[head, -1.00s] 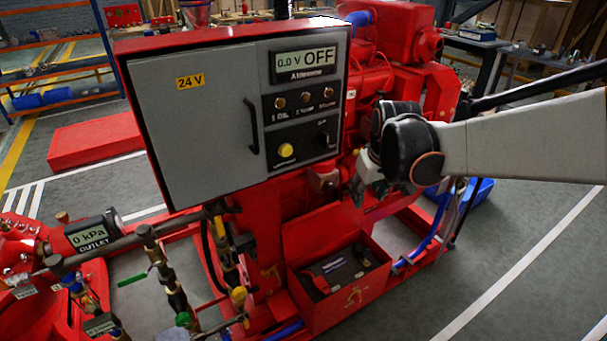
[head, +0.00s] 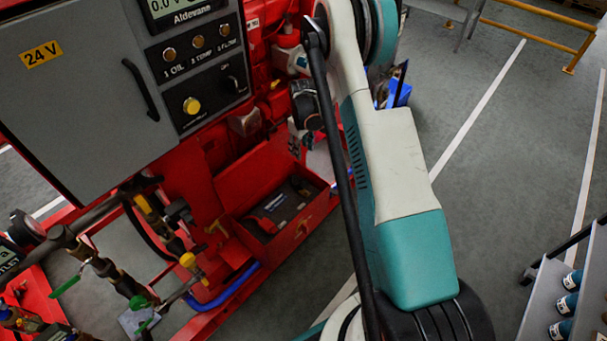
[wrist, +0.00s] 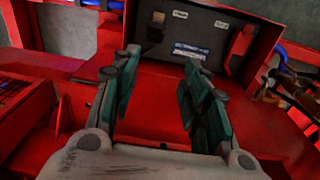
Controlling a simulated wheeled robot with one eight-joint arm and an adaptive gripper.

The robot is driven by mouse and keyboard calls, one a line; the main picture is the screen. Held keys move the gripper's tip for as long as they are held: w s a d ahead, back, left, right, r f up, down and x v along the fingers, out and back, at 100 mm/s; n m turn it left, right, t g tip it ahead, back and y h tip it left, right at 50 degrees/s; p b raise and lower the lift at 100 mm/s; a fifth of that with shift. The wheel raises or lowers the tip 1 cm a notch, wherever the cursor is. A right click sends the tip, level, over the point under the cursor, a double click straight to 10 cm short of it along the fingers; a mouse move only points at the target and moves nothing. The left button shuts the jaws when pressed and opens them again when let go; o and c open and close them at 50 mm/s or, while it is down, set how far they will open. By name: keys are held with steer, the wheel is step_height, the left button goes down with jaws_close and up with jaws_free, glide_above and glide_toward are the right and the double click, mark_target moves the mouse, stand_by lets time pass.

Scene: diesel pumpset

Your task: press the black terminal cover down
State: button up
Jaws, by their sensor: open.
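The black terminal cover (wrist: 156,24) shows in the wrist view at the left end of a dark battery (wrist: 195,30); it appears to stand raised, though its exact tilt is hard to tell. In the head view the battery (head: 285,207) sits in a red open-topped box, with a small dark shape (head: 301,186) at its right end that looks like the cover. My gripper (wrist: 160,70) is open and empty, its two fingers apart and pointing toward the battery box. In the head view my gripper (head: 298,138) is small, partly hidden, above and behind the box.
A red terminal cover (wrist: 241,40) is at the battery's other end. The red box wall (head: 300,225) surrounds the battery. The grey control cabinet (head: 75,90) stands at left, with pipes and valves (head: 120,280) below it. Open floor (head: 500,180) lies at right.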

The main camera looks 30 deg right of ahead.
glide_above(305, 181)
step_height(305, 181, down, 6)
steer(key=shift+g, duration=0.3)
step_height(305, 181, down, 14)
steer(key=b, duration=0.4)
steer(key=shift+w+r+b, duration=0.1)
steer(key=shift+r+b, duration=0.05)
steer(key=shift+b, duration=0.2)
jaws_close()
